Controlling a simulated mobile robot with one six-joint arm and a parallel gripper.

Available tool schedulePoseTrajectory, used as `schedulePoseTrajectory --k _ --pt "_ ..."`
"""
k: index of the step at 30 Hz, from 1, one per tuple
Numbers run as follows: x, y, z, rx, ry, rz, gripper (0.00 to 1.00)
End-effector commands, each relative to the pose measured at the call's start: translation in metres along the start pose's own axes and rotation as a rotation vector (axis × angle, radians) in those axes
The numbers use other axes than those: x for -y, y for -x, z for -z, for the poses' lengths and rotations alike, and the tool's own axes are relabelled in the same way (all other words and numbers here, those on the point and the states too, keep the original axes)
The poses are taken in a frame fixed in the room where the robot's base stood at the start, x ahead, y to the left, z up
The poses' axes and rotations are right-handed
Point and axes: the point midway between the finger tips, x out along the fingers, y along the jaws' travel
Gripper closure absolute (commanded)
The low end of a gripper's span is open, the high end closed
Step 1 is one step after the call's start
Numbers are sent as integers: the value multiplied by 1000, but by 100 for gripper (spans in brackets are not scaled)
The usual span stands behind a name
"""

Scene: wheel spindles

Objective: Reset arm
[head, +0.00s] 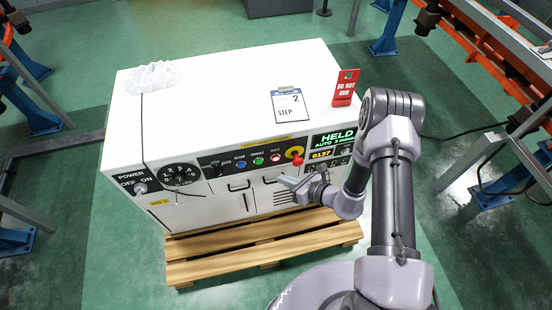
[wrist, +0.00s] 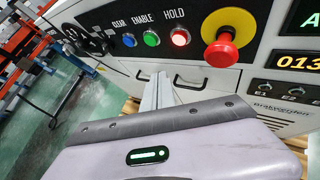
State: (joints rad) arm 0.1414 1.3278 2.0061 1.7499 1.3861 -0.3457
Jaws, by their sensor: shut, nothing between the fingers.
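My arm reaches in from the right of the head view, bent at the elbow above the pallet. My gripper (head: 286,182) is shut and empty, held in front of the white cabinet's (head: 215,72) control panel. In the wrist view the shut fingers of my gripper (wrist: 158,82) point at the panel, below the lit red HOLD button (wrist: 180,37). They look apart from the buttons. A red emergency stop knob (wrist: 220,52) on a yellow base is to their right. The display (head: 333,138) reads HELD, AUTO.
The cabinet stands on a wooden pallet (head: 215,273). On its top are a clipboard (head: 290,104), a red DO NOT RUN sign (head: 345,88) and a crumpled white cloth (head: 152,77). Metal frames on blue stands (head: 390,35) flank it. Green floor (head: 120,255) in front left is clear.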

Motion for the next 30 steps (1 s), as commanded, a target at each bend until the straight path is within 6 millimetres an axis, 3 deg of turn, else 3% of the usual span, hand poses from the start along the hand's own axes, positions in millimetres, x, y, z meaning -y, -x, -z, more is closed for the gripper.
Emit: schedulePoseTrajectory --k 5,7,8,11,12,15,18,21,23,27,30 --pt "0 0 0 0 0 0 100" --pt "-1 1 -9 5 19 -12 100" --pt "-3 3 -21 11 43 -28 100" --pt "-24 22 -90 37 212 -135 100" --pt "-41 36 -126 42 320 -199 100" --pt "-93 90 -197 13 638 -352 100" --pt "-141 151 -232 -70 974 -457 100" --pt "-173 215 -243 -202 1315 -501 100" --pt "-184 252 -242 -303 1514 -498 100" --pt "-187 322 -237 -551 1887 -422 100" --pt "-183 354 -236 -686 2040 -357 100"
